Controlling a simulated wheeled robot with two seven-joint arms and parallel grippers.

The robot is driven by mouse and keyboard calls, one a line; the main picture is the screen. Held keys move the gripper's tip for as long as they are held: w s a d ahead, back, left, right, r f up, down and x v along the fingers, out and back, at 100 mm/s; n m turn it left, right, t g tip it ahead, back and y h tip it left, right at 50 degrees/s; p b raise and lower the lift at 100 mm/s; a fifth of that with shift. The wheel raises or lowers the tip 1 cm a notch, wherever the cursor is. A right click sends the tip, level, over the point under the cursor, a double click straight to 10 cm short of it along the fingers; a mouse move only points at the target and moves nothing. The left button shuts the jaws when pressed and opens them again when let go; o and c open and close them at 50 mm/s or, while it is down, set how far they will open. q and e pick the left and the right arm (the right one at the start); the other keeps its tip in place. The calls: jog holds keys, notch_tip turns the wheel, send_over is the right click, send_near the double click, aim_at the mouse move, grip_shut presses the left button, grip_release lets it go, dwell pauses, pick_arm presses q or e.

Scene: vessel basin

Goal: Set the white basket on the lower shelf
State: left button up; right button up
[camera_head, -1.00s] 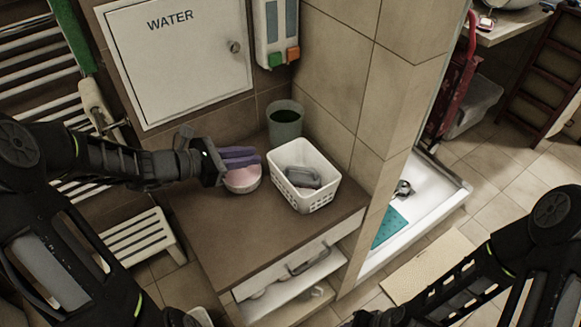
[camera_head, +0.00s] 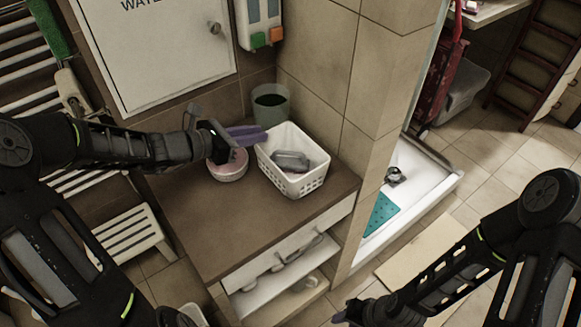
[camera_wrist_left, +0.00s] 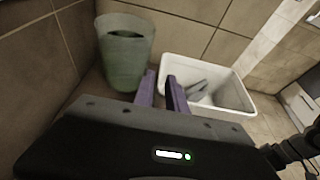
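The white basket (camera_head: 297,183) stands upright on the brown cabinet top (camera_head: 215,225), with a grey object (camera_head: 291,160) inside. My left gripper (camera_head: 262,136) has purple fingers and reaches to the basket's upper left rim. In the left wrist view, its fingers (camera_wrist_left: 161,80) stand a small gap apart, beside the near left corner of the basket (camera_wrist_left: 235,95). I cannot tell whether they straddle the rim. Under the cabinet top are a white front with a handle and a low open shelf (camera_head: 262,302) with a pale item on it. My right gripper (camera_head: 342,316) is dark at the bottom edge, its fingers unclear.
A round pink-topped container (camera_head: 228,167) stands beneath my left gripper. A grey-green cup (camera_head: 270,105) stands behind the basket, by the tiled wall. A white slatted stool (camera_head: 125,235) is left of the cabinet. The front of the cabinet top is clear.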

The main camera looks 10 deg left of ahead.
aim_at(271, 131)
pick_arm(q)
jog(key=b+x, duration=0.2)
jog(key=x, duration=0.2)
jog(key=shift+w+d+f, duration=0.15)
jog(key=shift+w+d, duration=0.1)
jog(key=shift+d, duration=0.05)
jog(key=shift+w+d+b, duration=0.15)
jog(key=shift+w+b, duration=0.05)
jog(key=shift+b, duration=0.1)
dwell(0.3)
grip_shut()
dwell(1.3)
